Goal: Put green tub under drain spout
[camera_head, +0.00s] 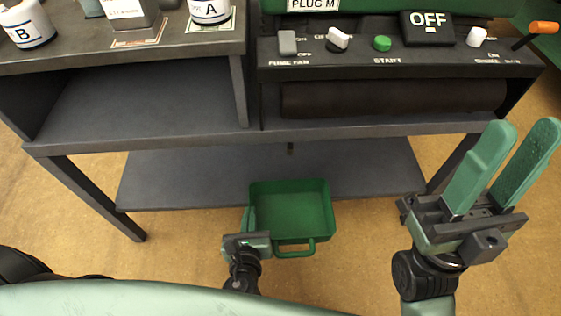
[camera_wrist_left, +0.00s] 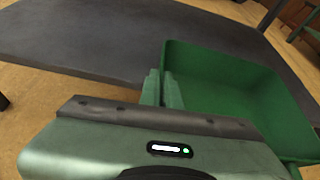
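The green tub (camera_head: 292,207) is an open box with a loop handle at its front. In the head view it overlaps the front edge of the low shelf (camera_head: 160,178); I cannot tell whether it rests on anything. A small dark spout (camera_head: 290,148) hangs under the bench, just beyond the tub's back edge in the picture. My left gripper (camera_head: 250,218) is at the tub's left wall, its fingers close together on that wall. The left wrist view shows the fingers (camera_wrist_left: 162,88) at the tub (camera_wrist_left: 235,90). My right gripper (camera_head: 526,124) is open and empty at the right.
The bench (camera_head: 140,143) stands above the low shelf, with bench legs (camera_head: 100,205) at both sides. Bottles A (camera_head: 210,10) and B (camera_head: 27,25) stand on its top left. A control panel with a green start button (camera_head: 382,43) is at right. The low shelf looks bare.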

